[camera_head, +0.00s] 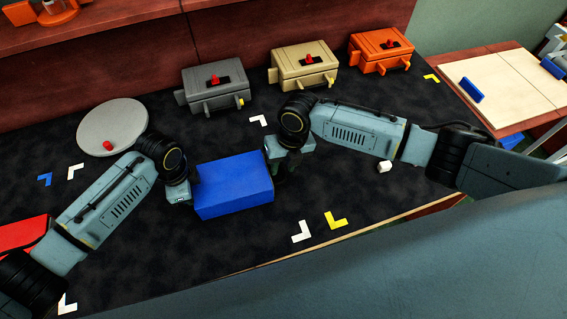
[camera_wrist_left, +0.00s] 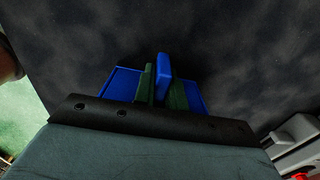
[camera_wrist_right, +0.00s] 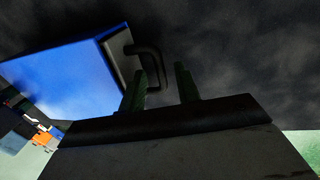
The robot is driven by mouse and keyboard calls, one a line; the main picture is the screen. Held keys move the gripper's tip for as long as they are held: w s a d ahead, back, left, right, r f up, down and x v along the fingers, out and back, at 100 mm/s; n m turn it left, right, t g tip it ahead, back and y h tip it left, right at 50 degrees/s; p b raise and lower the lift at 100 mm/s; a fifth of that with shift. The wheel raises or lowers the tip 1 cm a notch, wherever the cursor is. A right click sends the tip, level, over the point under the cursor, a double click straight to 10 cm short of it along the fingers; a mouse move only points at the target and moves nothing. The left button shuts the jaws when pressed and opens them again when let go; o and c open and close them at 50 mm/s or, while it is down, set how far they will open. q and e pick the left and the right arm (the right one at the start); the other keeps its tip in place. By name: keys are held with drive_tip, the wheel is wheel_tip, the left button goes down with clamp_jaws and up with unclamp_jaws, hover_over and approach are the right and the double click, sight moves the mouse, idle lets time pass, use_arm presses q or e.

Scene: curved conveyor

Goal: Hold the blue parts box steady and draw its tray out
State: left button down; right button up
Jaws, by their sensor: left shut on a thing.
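The blue parts box (camera_head: 233,184) lies on the dark mat between my two grippers. My left gripper (camera_head: 184,194) is at its left end, and in the left wrist view its fingers (camera_wrist_left: 160,88) are shut on an upright blue tab (camera_wrist_left: 163,67) of the box. My right gripper (camera_head: 281,170) is at the box's right end. In the right wrist view its fingers (camera_wrist_right: 160,88) are apart, with the dark handle (camera_wrist_right: 155,64) on the box's end face close to their tips. Whether the handle is between the fingers is unclear. The tray inside is hidden.
Grey (camera_head: 215,88), tan (camera_head: 304,66) and orange (camera_head: 381,50) boxes stand along the back. A grey disc (camera_head: 112,127) with a red knob lies back left. A small white cube (camera_head: 384,166) lies under my right arm. The mat in front of the box is mostly clear.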

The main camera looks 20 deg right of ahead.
drive_tip(key=shift+c, duration=0.3)
clamp_jaws()
use_arm(q)
drive_tip(key=shift+a, duration=0.1)
use_arm(e)
drive_tip(key=d, duration=1)
drive_tip(key=shift+d, duration=0.2)
drive_tip(key=shift+o, duration=0.3)
unclamp_jaws()
drive_tip(key=shift+a, duration=0.15)
